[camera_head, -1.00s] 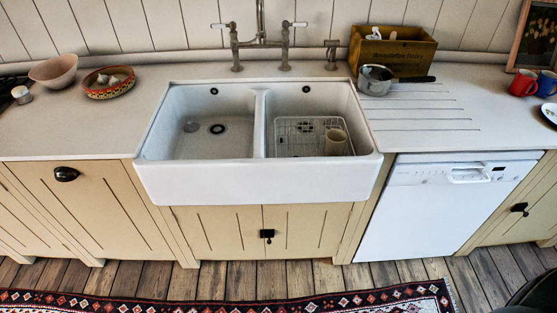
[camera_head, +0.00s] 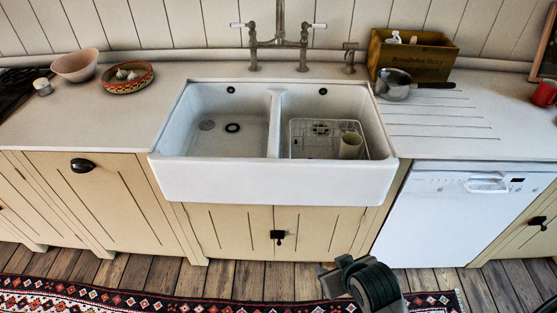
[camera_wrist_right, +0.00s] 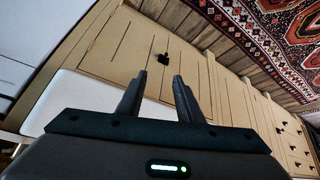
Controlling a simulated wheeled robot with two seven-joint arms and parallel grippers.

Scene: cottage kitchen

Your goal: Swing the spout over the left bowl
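The metal bridge tap (camera_head: 279,42) with white-ended levers stands behind the double white sink. Its spout pipe (camera_head: 280,12) rises at the middle and runs out of the top of the head view, so the spout's end is hidden. The left bowl (camera_head: 212,112) is empty, with a dark drain. The right bowl (camera_head: 368,108) holds a wire rack and a cream cup. My right gripper (camera_head: 348,275) is low in front of the sink cabinet, far from the tap. In the right wrist view its two fingers (camera_wrist_right: 160,82) are apart with nothing between them. My left gripper is out of view.
A saucepan (camera_head: 394,85) and a wooden box (camera_head: 418,56) stand right of the tap. A pink bowl (camera_head: 75,66) and a patterned dish (camera_head: 127,78) stand on the left worktop. The white dishwasher (camera_head: 440,220) is below right. A patterned rug (camera_head: 150,301) lies on the floor.

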